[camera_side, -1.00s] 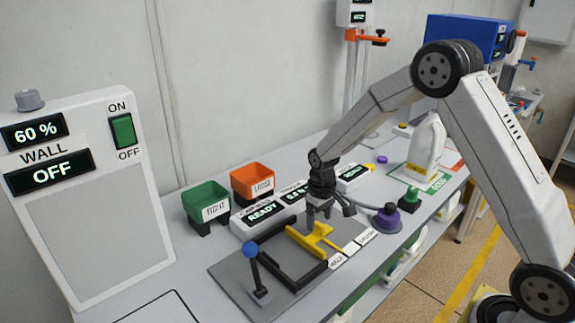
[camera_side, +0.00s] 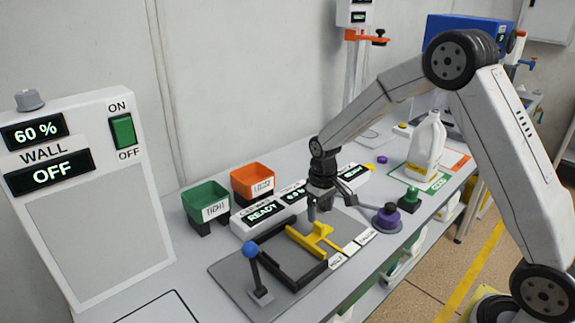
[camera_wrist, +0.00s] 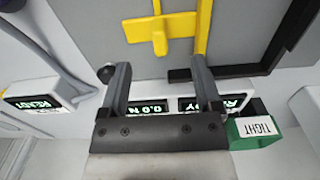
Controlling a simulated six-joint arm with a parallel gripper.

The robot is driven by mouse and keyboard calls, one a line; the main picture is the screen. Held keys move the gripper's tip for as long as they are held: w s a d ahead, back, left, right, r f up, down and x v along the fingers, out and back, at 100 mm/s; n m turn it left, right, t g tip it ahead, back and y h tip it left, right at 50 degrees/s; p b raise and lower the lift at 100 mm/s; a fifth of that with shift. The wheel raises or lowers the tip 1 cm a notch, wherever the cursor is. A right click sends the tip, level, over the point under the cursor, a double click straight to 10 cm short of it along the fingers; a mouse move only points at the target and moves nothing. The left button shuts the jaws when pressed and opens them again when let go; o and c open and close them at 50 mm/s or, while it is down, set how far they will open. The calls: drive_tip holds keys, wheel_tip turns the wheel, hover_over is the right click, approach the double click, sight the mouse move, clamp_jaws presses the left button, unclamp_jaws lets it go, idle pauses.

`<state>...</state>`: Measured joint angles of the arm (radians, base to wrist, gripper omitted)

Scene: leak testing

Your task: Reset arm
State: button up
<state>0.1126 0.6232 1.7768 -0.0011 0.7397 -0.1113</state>
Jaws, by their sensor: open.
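My gripper (camera_side: 328,207) is open and empty above the far edge of the grey fixture plate (camera_side: 230,271). In the wrist view my gripper's (camera_wrist: 163,85) two fingers stand wide apart with nothing between them. The yellow clamp piece (camera_side: 318,238) lies on the plate beside the black frame (camera_side: 285,272). The yellow piece also shows beyond the fingers in the wrist view (camera_wrist: 158,30). A lever with a blue knob (camera_side: 250,250) stands at the plate's near left.
Green (camera_side: 206,202) and orange (camera_side: 253,182) bins stand behind the plate, beside display boxes (camera_side: 262,213) reading READY. A purple-topped button (camera_side: 387,217) and a green button (camera_side: 411,198) are to the right. A white jug (camera_side: 427,147) stands farther back. The wall control panel (camera_side: 90,200) reads OFF.

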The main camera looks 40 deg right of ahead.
drive_tip(key=s+a+r+t, duration=0.1)
drive_tip(key=s+a+r, duration=0.1)
drive_tip(key=s, duration=0.7)
drive_tip(key=s+a+r+t, duration=0.1)
drive_tip(key=s+a+r, duration=0.1)
drive_tip(key=s, duration=0.6)
drive_tip(key=shift+s+a+r+t, duration=0.15)
drive_tip(key=shift+s+a+t, duration=0.2)
drive_tip(key=shift+a, duration=0.25)
